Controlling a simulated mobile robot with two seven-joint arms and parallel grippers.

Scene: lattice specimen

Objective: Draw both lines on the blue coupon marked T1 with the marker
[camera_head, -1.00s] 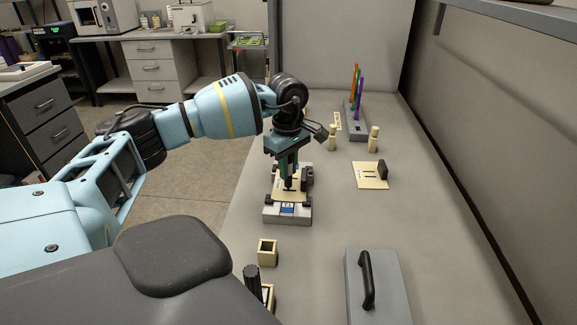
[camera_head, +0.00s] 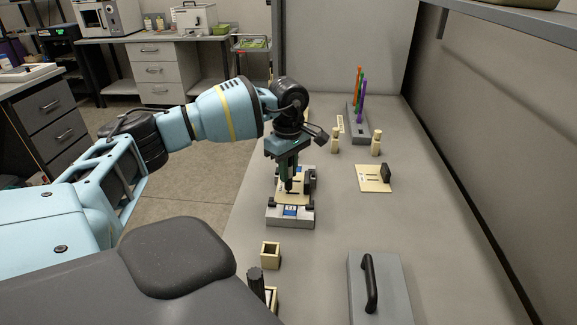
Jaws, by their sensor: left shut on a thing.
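My left gripper (camera_head: 288,172) points down over a grey fixture (camera_head: 290,223) in the middle of the bench. It is shut on a slim dark thing, probably the marker, whose lower end is at or just above a cream plate (camera_head: 300,200) on the fixture. I cannot tell whether it touches. A small blue patch with a white label (camera_head: 290,211), likely the coupon, shows at the fixture's near side; its lettering is too small to read. The gripper hides part of the plate, and no drawn lines can be made out. My right gripper is out of view.
A grey rack (camera_head: 359,130) with orange, green and purple sticks stands at the back. Two cream pegs (camera_head: 376,143) and a cream plate with a black block (camera_head: 373,179) are right. Nearer are a cream box (camera_head: 270,255) and a grey lid with black handle (camera_head: 385,290).

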